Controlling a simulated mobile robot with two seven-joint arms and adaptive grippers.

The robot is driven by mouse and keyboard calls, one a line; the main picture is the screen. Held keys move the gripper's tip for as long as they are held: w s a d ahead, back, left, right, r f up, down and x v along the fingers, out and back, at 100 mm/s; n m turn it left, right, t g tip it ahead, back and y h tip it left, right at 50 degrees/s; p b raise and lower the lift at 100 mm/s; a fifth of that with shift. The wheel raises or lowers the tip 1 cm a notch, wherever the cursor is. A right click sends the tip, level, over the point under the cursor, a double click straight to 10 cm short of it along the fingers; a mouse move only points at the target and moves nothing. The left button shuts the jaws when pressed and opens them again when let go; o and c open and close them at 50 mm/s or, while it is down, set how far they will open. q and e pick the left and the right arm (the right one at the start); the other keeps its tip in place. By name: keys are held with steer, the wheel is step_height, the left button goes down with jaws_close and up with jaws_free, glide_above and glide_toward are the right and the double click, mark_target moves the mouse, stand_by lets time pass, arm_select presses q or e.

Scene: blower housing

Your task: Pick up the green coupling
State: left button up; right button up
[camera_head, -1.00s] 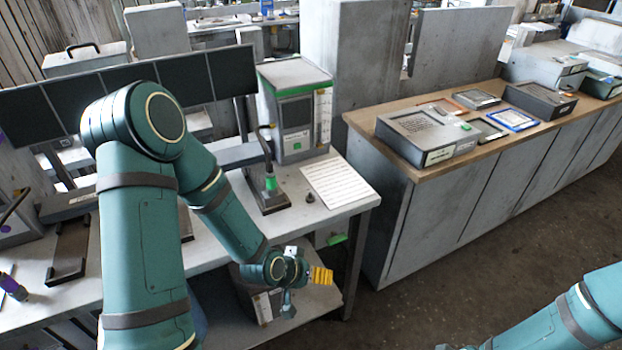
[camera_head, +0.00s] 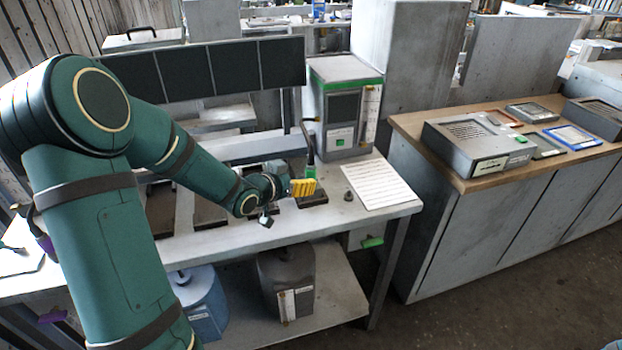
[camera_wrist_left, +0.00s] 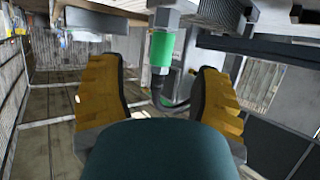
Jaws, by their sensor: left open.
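The green coupling (camera_head: 311,172) stands upright on a dark block on the workbench, with a dark hose rising from it. My left gripper (camera_head: 302,187) has yellow fingers and is beside the coupling, reaching in from the left at about its height. In the left wrist view the green coupling (camera_wrist_left: 162,48) appears between the two open fingers (camera_wrist_left: 158,78), slightly beyond their tips, with metal fittings at both ends. No contact with the fingers shows. My right gripper is out of view.
A grey machine with a green top edge (camera_head: 346,85) stands behind the coupling. A white printed sheet (camera_head: 379,184) and a small dark knob (camera_head: 348,196) lie to its right. Dark panels (camera_head: 220,75) line the back. A wooden-topped counter (camera_head: 465,180) is at right.

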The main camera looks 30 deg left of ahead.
mark_target(307, 176)
arm_select(q)
steer(key=b+x, duration=0.1)
steer(key=x, duration=0.6)
steer(key=shift+w+a+f, duration=0.15)
jaws_close()
